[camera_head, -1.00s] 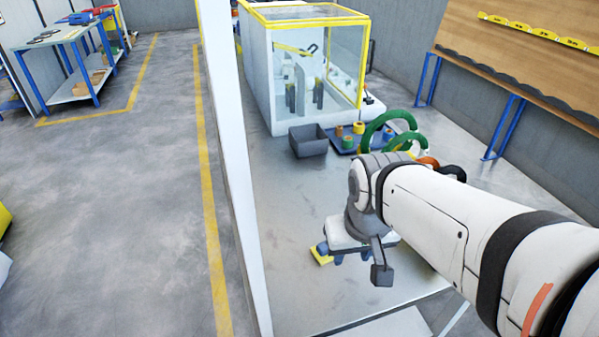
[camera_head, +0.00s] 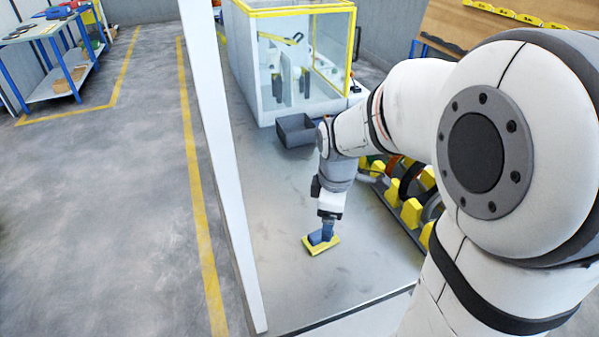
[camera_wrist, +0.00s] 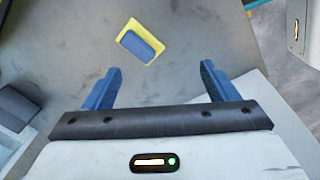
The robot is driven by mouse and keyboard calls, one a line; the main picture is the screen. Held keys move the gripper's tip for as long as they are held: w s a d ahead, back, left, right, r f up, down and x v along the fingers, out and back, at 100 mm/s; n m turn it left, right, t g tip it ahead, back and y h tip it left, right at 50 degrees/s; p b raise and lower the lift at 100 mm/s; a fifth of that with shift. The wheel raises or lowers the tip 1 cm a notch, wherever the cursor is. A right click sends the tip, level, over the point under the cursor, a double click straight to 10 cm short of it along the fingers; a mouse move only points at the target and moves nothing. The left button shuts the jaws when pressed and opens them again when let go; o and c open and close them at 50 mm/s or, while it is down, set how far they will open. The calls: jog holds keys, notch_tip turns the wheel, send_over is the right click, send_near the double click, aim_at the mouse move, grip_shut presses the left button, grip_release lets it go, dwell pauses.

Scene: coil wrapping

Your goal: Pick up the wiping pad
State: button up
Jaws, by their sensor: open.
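The wiping pad (camera_head: 321,245) is a flat yellow pad with a blue block on top. It lies on the grey table top (camera_head: 290,285). In the wrist view the pad (camera_wrist: 140,42) lies beyond my two blue fingertips, centred roughly between them and turned at an angle. My gripper (camera_wrist: 158,72) is open, with nothing between its fingers. In the head view my gripper (camera_head: 328,222) appears right at the pad and hides part of it. The wrist view shows the pad apart from the fingers.
A dark grey bin (camera_head: 296,131) stands behind, before a yellow-framed glass enclosure (camera_head: 300,60). A rack with yellow blocks (camera_head: 411,212) stands to the right, partly behind my arm. A white post (camera_head: 225,170) rises on the left. The table around the pad is clear.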

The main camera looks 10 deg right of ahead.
aim_at(318, 234)
jog(key=w+f+n, duration=0.4)
jog(key=n, duration=0.1)
jog(key=w+f+n+g, duration=0.1)
jog(key=w+f+n, duration=0.1)
jog(key=f+n, duration=0.1)
jog(key=shift+f+n, duration=0.3)
jog(key=f, duration=0.4)
jog(key=a+f, duration=0.1)
jog(key=f, duration=0.1)
jog(key=shift+s+f, duration=0.1)
jog(key=shift+f, duration=0.6)
jog(key=shift+c, duration=0.3)
jog(key=c, duration=1)
